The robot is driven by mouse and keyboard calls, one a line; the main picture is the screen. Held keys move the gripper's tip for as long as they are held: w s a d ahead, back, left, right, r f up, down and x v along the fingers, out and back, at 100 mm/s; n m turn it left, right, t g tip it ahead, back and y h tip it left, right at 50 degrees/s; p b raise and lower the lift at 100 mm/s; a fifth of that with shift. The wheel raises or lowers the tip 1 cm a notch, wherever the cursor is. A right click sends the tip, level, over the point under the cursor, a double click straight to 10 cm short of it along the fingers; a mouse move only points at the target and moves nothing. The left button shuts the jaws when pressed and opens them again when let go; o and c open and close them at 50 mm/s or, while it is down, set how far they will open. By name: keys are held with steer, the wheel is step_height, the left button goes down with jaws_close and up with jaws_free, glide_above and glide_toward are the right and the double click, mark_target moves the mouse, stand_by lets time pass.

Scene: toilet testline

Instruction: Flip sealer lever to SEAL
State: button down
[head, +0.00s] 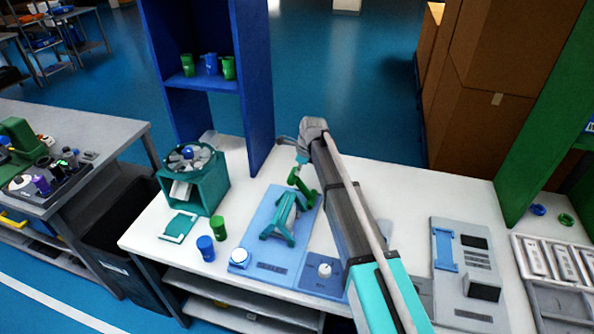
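The sealer is a light blue base plate (262,248) on the white bench, with dark lettering near its front edge. A teal frame (281,222) stands on it. A green lever-like part (301,188) rises behind the frame, tilted. My arm reaches in from the lower right, and my gripper (302,158) is at its far end, just above and behind the green part. The fingers are small and partly hidden by my arm. I cannot tell whether they touch the green part. No SEAL marking is readable.
A blue panel with a white knob (324,270) and a white round button (239,257) are in front. Blue (206,248) and green (218,228) cups and a green fan box (193,180) stand left. A blue shelf (258,90) rises behind. A grey device (466,270) stands right.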

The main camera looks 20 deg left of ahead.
steer(key=d+p+v, duration=0.1)
steer(key=p+v, duration=1)
steer(key=v, duration=0.1)
steer(key=shift+s+d+r, duration=0.15)
steer(key=shift+d, duration=0.05)
stand_by(0.3)
steer(key=shift+d, duration=0.1)
stand_by(0.4)
steer(key=s+d+f+n+h+b, duration=0.1)
steer(key=s+d+n, duration=0.4)
steer(key=d, duration=0.8)
steer(key=s+d+f+n+h+b, duration=0.1)
steer(key=s+d+f+n+b, duration=0.1)
steer(key=s+d+n, duration=0.4)
steer(key=s+d+f+n+h+b, duration=0.1)
steer(key=s+d+f+n, duration=0.1)
steer(key=s+d+n, duration=0.4)
steer(key=s+d, duration=0.5)
steer(key=d, duration=0.9)
steer(key=shift+s+d+f, duration=0.2)
steer(key=shift+d+f, duration=0.05)
steer(key=shift+d, duration=0.15)
